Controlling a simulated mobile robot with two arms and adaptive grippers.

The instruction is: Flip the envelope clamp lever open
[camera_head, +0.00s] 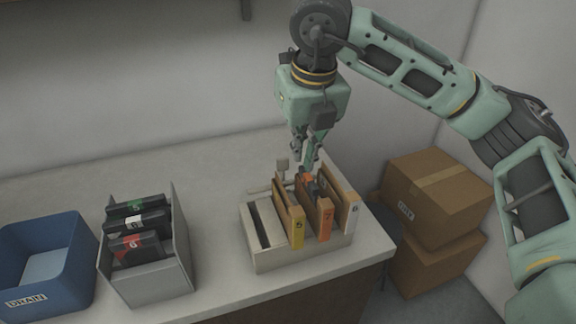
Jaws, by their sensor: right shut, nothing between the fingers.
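The mounting press (262,262) is a pale slotted block near the table's right edge. Upright wooden boards stand in it: one with a yellow label (298,236), one orange-brown (326,222) and one with a white label (353,216). A pale post with a knob (282,165) rises at its back left. My right gripper (307,172) points down just above the boards, shut and empty. A small orange-red part (308,178) shows right at its fingertips; I cannot tell whether they touch it. I cannot make out the clamp lever for certain. My left gripper is not in view.
A grey holder (182,240) with several black cartridges stands to the left. A blue bin (68,250) marked DRAIN is at the far left. Bare table lies between holder and press. Two cardboard boxes (432,195) are stacked beyond the table's right edge. A wall stands behind.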

